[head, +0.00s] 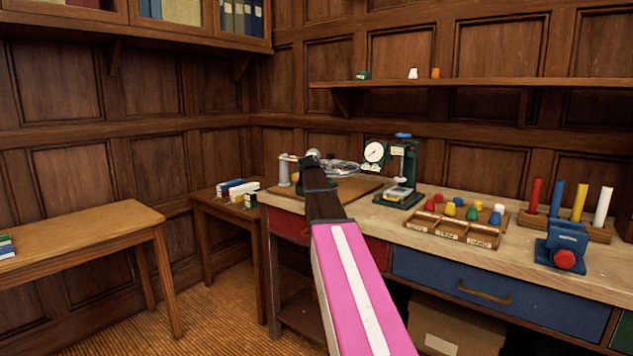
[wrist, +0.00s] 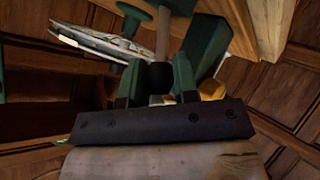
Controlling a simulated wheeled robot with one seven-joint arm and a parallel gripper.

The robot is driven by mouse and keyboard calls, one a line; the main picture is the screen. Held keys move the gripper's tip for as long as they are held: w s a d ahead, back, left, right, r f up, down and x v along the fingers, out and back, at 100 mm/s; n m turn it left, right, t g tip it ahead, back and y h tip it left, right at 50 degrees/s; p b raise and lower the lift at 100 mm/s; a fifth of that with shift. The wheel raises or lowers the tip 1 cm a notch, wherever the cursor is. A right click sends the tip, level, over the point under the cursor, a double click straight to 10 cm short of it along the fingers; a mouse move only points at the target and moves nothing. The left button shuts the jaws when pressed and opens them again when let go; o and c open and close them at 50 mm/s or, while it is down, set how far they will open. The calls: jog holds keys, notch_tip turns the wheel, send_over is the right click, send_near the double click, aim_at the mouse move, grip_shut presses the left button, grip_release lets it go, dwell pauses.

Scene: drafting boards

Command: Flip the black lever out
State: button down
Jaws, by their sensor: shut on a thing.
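My gripper (head: 312,160) is at the end of my pink and dark arm, over the left end of the workbench in the head view. In the wrist view its green fingers (wrist: 159,84) close around a rounded black end, the black lever's knob (wrist: 160,75), on a pale stem (wrist: 162,35). In the head view the gripper hides the lever, and the lever's base cannot be made out.
A grey post (head: 284,172) stands left of the gripper. A green dial gauge (head: 375,152) and press (head: 403,172) stand to the right. Further right are a sorting tray (head: 445,232), a blue device (head: 562,245) and coloured rods (head: 556,198).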

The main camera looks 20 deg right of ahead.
jog(key=shift+s+a, duration=0.1)
dwell(0.5)
jog(key=c, duration=1.2)
grip_release()
jog(key=shift+o, duration=0.2)
jog(key=v, duration=1)
jog(key=shift+s+a, duration=0.3)
jog(key=shift+s, duration=0.05)
jog(key=s+a+f+g+y, duration=0.1)
jog(key=s+a+f+g, duration=0.2)
jog(key=f, duration=0.6)
jog(key=s+a+f+y, duration=0.15)
jog(key=s+f, duration=0.25)
jog(key=f, duration=0.6)
jog(key=s+a+f+g, duration=0.2)
jog(key=s+a+f, duration=0.15)
jog(key=f, duration=0.55)
jog(key=s+a+f+m+g+y, duration=0.1)
jog(key=s+a+f+g, duration=0.1)
jog(key=s+f, duration=0.7)
jog(key=s+a+f+g+y, duration=0.1)
jog(key=s+a+f+g, duration=0.2)
jog(key=s+f, duration=0.6)
jog(key=shift+s+a+f+m+y, duration=0.15)
jog(key=shift+s+a+m+y, duration=0.25)
jog(key=shift+s+a, duration=0.5)
